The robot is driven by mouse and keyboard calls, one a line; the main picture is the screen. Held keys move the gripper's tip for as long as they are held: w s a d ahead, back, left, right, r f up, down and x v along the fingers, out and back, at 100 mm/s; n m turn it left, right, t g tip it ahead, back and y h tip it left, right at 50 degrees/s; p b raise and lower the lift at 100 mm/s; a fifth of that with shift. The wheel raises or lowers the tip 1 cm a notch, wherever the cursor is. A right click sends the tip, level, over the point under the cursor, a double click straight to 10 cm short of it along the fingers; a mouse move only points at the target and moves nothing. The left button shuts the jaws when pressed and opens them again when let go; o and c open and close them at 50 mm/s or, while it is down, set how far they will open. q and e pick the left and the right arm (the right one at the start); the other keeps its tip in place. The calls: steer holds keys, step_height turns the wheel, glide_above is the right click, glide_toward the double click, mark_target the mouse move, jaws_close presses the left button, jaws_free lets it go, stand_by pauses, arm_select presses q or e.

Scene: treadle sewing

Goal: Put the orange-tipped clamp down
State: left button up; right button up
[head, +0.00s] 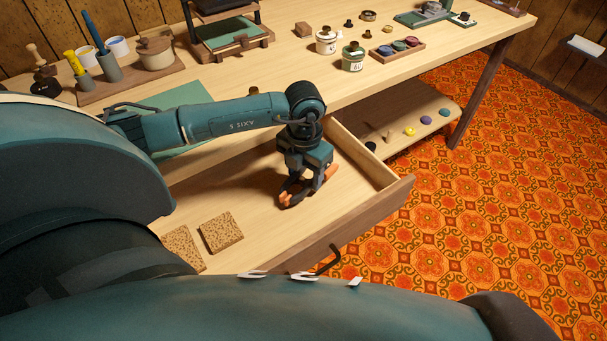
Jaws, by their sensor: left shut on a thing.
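My left gripper (308,185) points down into the open drawer (375,205), towards its right end. It is shut on the orange-tipped clamp (290,199). The clamp's orange ends show on both sides of the fingers, and its middle is mostly hidden by the gripper. The clamp is low over the drawer floor; I cannot tell whether it touches it. My right gripper is not in view.
Two cork pieces (221,233) lie in the drawer's near left part. The drawer floor around the clamp is clear. The drawer's front wall has a dark hook-shaped handle (329,259). The tabletop (330,95) above holds jars and a small tray (398,49).

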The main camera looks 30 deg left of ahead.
arm_select(q)
steer(key=shift+f, duration=0.65)
steer(key=shift+f, duration=0.1)
steer(key=o, duration=1)
